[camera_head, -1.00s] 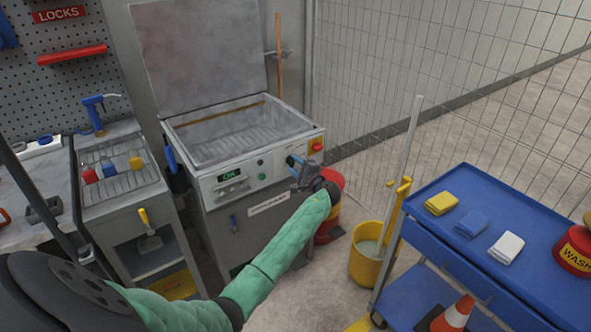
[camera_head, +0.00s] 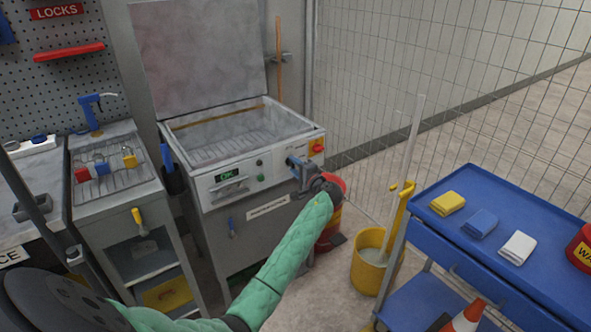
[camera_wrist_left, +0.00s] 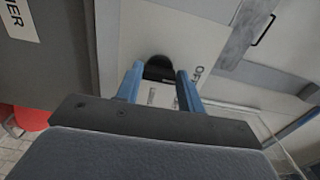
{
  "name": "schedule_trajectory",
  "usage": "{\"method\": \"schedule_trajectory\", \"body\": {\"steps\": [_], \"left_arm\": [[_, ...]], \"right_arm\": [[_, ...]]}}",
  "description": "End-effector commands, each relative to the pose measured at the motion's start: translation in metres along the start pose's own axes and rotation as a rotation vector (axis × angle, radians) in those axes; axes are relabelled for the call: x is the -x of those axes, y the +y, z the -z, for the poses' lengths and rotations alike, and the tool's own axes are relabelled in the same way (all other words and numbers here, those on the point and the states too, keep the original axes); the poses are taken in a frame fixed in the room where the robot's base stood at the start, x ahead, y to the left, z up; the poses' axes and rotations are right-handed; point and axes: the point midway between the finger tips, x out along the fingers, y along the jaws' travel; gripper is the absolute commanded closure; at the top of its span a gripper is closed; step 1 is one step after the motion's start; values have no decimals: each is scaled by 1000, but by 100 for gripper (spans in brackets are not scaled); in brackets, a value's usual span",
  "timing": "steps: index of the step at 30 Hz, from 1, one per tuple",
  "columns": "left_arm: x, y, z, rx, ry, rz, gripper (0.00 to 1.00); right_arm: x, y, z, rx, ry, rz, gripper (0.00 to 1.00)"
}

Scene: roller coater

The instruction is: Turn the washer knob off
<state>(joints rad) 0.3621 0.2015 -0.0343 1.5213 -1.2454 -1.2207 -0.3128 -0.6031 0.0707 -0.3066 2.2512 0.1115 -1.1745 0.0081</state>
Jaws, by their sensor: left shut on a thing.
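The washer (camera_head: 240,140) is a grey parts washer with its lid raised. Its front panel (camera_head: 215,182) has a green lit display and small buttons. My left gripper (camera_head: 292,163) is at the right part of this panel, with blue fingers pointing at it. In the left wrist view the black round washer knob (camera_wrist_left: 159,66) sits between the blue fingertips of the left gripper (camera_wrist_left: 159,80), which is shut on it. My right gripper is out of view.
A red and yellow switch (camera_head: 317,146) is on the panel just right of the gripper. A red container (camera_head: 330,215) stands below my wrist. A yellow mop bucket (camera_head: 372,262) and blue cart (camera_head: 510,240) are at right. Wire fencing (camera_head: 430,80) stands behind.

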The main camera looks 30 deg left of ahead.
Motion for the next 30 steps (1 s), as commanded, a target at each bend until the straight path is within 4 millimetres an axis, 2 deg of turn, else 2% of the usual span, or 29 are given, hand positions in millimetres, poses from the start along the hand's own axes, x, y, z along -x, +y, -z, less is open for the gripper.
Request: {"method": "schedule_trajectory", "body": {"steps": [10,11,14,23,26,30], "left_arm": [[0,3,-1,0,-2,-3,85],[0,3,-1,0,-2,-3,58],[0,2,-1,0,-2,-3,40],[2,1,0,1,0,-2,40],[8,2,0,1,0,-1,40],[28,3,0,2,2,-3,40]], "right_arm": [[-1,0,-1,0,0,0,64],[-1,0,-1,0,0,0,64],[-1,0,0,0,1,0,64],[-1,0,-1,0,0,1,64],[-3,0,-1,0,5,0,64],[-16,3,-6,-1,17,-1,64]]}}
